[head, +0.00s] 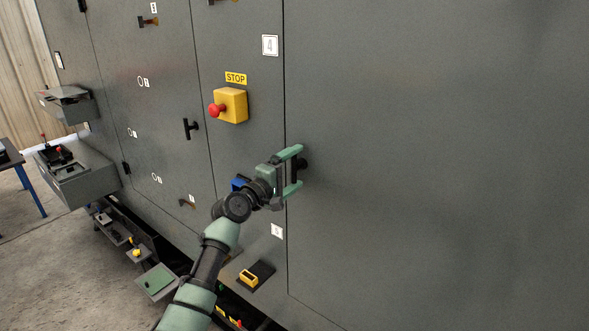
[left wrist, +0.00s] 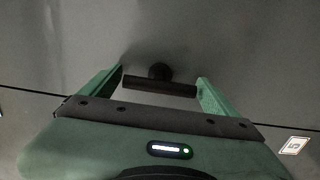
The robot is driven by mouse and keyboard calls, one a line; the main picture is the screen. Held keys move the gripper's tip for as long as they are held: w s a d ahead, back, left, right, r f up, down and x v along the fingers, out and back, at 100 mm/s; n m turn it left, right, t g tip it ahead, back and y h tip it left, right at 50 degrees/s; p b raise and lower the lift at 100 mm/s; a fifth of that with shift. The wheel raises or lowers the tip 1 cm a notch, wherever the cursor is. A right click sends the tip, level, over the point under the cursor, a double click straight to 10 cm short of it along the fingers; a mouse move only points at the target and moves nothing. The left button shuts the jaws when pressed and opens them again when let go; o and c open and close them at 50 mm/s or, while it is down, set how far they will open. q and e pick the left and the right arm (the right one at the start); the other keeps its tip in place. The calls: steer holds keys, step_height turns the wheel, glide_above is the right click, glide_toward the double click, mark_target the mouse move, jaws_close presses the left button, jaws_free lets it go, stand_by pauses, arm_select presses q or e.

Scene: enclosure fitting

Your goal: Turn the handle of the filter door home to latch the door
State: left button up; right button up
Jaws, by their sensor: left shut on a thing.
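The door handle is a black T-shaped handle (head: 295,168) on a round stem, near the left edge of the large grey door panel (head: 430,150). In the head view its bar stands about upright. In the left wrist view the bar (left wrist: 160,86) lies almost level across the picture, its stem behind it. My left gripper (head: 296,170) is shut on the handle, with one green finger at each end of the bar. In the left wrist view the gripper (left wrist: 162,88) shows the same hold. The panel looks flush with its neighbour at the seam. My right gripper is out of view.
Left of the handle are a yellow stop box (head: 231,105) with a red button and a second black handle (head: 190,129). A yellow-and-black fitting (head: 250,276) sits low on the wall. Grey boxes (head: 75,178) jut out at far left. The right panel is bare.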

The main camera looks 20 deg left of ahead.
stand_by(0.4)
arm_select(q)
steer(key=o, duration=1.1)
steer(key=shift+s+a, duration=0.1)
steer(key=shift+s+a+f, duration=0.1)
steer(key=shift+s+f, duration=0.05)
steer(key=shift+s, duration=0.1)
steer(key=b+v, duration=0.2)
steer(key=v, duration=0.5)
